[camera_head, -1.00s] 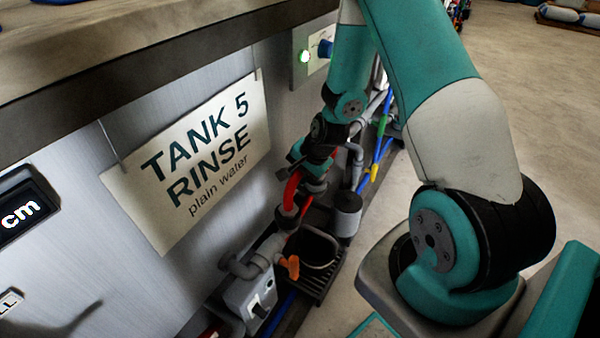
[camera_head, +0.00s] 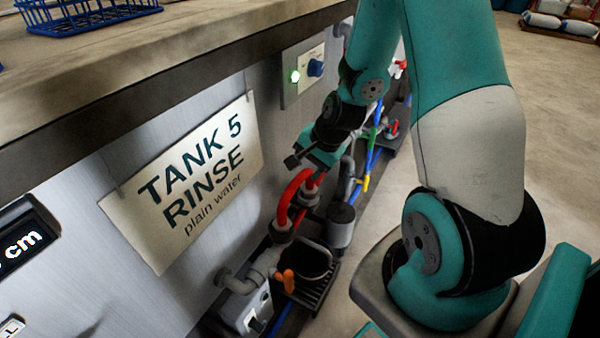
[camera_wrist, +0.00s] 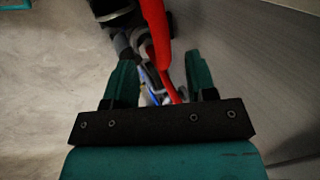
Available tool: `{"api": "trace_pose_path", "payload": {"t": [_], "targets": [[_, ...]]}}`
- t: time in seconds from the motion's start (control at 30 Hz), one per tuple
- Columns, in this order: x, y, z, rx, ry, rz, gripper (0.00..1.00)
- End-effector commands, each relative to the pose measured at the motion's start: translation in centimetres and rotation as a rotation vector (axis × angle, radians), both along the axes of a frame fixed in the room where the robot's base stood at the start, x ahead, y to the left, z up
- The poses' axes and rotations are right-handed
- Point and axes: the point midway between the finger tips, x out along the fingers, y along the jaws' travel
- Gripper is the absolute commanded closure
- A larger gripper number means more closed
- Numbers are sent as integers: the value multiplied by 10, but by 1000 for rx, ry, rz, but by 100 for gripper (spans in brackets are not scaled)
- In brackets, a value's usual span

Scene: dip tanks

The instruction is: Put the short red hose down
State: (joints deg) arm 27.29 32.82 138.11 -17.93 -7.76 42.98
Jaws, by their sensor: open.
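The short red hose (camera_head: 284,203) arches over the grey pipework below the TANK 5 RINSE sign. One end meets a grey pipe fitting (camera_head: 281,232); the other runs down behind the arch near a second grey fitting. My gripper (camera_head: 308,172) is just above the top of the arch. In the wrist view my gripper (camera_wrist: 161,78) is open, and the red hose (camera_wrist: 156,35) runs down the picture between its two green fingers. I see a gap on either side of the hose there. Whether anything touches it is hard to tell.
The tank wall with its sign (camera_head: 190,180) stands close on the left. An orange-handled valve (camera_head: 287,281), a black bucket (camera_head: 306,262) and a grey canister (camera_head: 341,224) crowd the pipework. Blue and yellow pipes run behind. Open floor (camera_head: 560,120) lies to the right.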

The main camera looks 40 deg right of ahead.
Motion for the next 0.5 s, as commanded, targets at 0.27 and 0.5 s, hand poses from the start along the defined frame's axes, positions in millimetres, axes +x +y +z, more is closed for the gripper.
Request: {"api": "trace_pose_path", "payload": {"t": [0.27,0.5], "targets": [[-3,40,46,-22,-20,214,49],[-65,180,146,-112,-97,1037,49]]}}
